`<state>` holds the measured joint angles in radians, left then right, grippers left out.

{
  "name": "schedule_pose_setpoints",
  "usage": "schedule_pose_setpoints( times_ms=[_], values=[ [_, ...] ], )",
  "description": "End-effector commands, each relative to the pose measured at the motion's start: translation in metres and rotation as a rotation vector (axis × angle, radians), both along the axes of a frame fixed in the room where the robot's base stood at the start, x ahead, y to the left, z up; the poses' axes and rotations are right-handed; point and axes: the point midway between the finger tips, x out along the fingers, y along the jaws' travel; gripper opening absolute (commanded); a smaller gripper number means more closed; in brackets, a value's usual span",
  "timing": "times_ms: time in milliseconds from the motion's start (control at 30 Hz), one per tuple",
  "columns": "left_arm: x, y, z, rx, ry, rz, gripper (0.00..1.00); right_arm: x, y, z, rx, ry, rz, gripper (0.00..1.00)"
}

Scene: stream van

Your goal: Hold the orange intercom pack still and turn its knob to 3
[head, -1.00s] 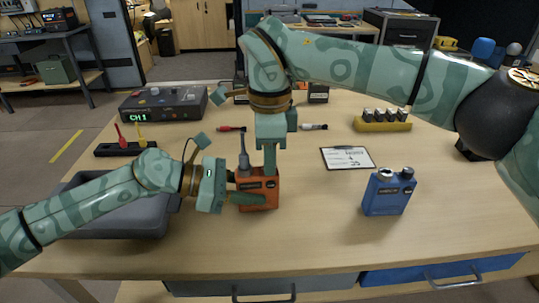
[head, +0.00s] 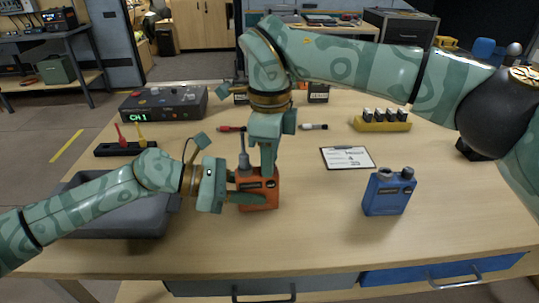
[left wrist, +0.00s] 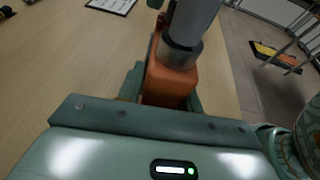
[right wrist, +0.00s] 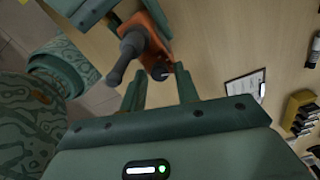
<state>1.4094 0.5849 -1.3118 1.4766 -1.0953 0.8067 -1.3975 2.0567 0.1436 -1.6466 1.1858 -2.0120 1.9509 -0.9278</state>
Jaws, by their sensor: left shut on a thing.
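The orange intercom pack (head: 262,190) stands upright on the table, with a thick grey antenna (head: 244,158) on its top. My left gripper (head: 256,197) is shut on the pack from the left, and its fingers flank the orange body in the left wrist view (left wrist: 165,88). My right gripper (head: 268,168) points down at the pack's top from above. In the right wrist view its two fingers are apart, with the dark knob (right wrist: 160,73) between their tips and gaps showing beside it. The knob is hidden in the head view, and its setting is too small to read.
A blue pack (head: 388,194) stands to the right, near a clipboard (head: 347,158). A grey tray (head: 105,226) lies under my left arm. A box reading CH 1 (head: 165,105) and a yellow holder (head: 382,126) stand further back. The table's front middle is clear.

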Motion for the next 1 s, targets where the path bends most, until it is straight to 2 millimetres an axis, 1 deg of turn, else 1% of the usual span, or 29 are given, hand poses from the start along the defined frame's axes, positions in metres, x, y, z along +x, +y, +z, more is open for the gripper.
schedule_pose_setpoints(
  times_ms=[600, 733, 1000],
  values=[
    [0.0, 0.0, 0.0, 0.0, 0.001, 0.0, 0.06, 0.0, 0.0, 0.055, 0.0, -0.002, 0.001, 0.31],
    [0.0, 0.0, 0.0, 0.0, 0.001, 0.0, 0.06, 0.0, 0.0, 0.059, 0.001, 0.0, 0.001, 0.31],
    [0.0, 0.0, 0.0, 0.0, 0.001, 0.0, 0.06, 0.0, 0.0, 0.059, 0.001, 0.0, 0.001, 0.31]
  ],
)
